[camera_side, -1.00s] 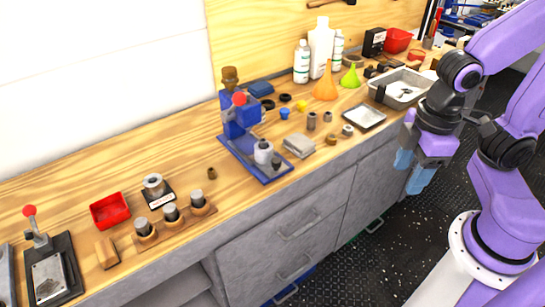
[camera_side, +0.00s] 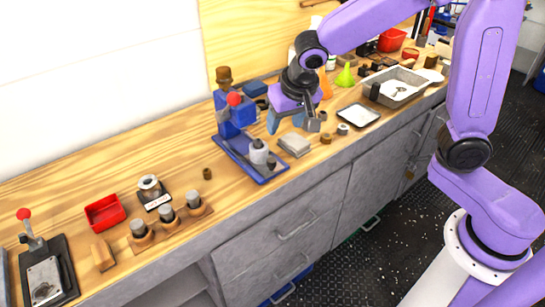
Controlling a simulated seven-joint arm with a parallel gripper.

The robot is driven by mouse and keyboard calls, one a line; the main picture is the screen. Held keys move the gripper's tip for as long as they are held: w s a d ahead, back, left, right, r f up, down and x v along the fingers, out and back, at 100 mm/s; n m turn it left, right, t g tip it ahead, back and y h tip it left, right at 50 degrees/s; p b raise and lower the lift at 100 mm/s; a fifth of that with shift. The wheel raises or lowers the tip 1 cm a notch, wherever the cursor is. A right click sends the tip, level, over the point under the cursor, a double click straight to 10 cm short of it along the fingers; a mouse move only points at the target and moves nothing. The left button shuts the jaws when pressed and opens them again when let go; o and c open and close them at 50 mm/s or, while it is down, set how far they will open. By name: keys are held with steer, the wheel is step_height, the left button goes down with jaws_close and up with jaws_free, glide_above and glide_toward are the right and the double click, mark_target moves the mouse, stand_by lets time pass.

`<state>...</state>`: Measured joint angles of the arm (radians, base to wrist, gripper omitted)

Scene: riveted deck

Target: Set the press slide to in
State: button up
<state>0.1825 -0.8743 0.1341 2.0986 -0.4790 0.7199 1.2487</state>
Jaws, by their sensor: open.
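The blue press (camera_side: 230,122) stands on the wooden bench, with a red knob (camera_side: 234,99) and a brown top (camera_side: 223,76). A grey-white cylinder (camera_side: 259,152) and a small dark knob (camera_side: 271,160) stand on its blue base plate (camera_side: 240,158). I cannot tell which part is the slide or its exact position. My gripper (camera_side: 286,121) is above the bench just right of the press, pointing down with blue fingers. It is open and empty, apart from the press. It hides part of the bench behind it.
A grey block (camera_side: 294,144) lies right of the press base, near small cylinders. A metal tray (camera_side: 357,116) and grey bin (camera_side: 398,88) are farther right. A red bin (camera_side: 104,211) and a wooden holder with cylinders (camera_side: 168,226) are left.

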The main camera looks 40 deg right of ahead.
mark_target(272, 160)
steer(key=x, duration=1.7)
steer(key=shift+w+f, duration=0.1)
steer(key=shift+w, duration=0.1)
